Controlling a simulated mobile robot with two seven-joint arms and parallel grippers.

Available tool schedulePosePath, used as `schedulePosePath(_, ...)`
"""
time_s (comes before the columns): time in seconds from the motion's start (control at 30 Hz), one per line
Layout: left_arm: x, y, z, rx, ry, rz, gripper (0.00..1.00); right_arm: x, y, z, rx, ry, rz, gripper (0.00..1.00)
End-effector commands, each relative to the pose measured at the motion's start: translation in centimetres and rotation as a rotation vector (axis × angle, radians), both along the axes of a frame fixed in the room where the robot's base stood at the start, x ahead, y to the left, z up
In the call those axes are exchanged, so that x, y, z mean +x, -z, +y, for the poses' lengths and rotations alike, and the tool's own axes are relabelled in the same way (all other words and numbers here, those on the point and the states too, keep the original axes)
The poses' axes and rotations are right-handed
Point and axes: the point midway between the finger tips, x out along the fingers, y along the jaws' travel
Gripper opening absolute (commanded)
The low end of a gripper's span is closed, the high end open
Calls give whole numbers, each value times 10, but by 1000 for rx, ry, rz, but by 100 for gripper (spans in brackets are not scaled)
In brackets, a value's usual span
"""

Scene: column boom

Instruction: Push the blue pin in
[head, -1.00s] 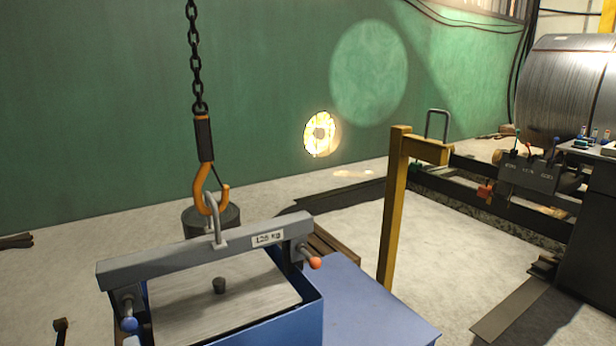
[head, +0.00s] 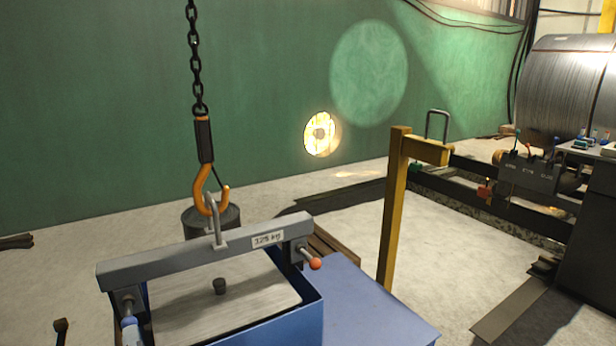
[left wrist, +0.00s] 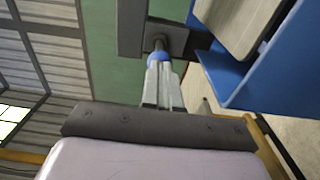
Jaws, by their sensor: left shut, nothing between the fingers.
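The blue pin (left wrist: 158,56) has a round blue knob and sits in the bracket under the left end of the grey lifting beam (head: 180,259). My left gripper (head: 130,327) is shut and empty, at the lower left of the head view, right at the knob and partly covering it. In the left wrist view its closed fingertips (left wrist: 161,70) meet the knob or sit just short of it; I cannot tell which. How deep the pin sits is unclear. An orange-red knobbed pin (head: 314,263) is at the beam's right end. My right gripper is not in view.
The beam's shackle is at an orange hook (head: 206,190) on a chain (head: 195,60). Below is a blue box (head: 310,318) with a grey block (head: 250,300) in it. A yellow post (head: 392,220) stands to the right.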

Motion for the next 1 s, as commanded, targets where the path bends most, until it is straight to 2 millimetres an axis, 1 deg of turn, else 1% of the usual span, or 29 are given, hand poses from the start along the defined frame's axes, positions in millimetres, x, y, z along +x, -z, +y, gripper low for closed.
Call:
schedulePosePath(0.6,27,0,17,2,-2,-1,0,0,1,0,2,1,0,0)
schedulePosePath(0.87,26,0,16,1,-1,0,0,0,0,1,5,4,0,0)
schedulePosePath(0.93,23,-1,14,0,0,1,0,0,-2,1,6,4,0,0)
schedulePosePath(1.0,16,-1,10,-1,1,3,0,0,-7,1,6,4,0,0)
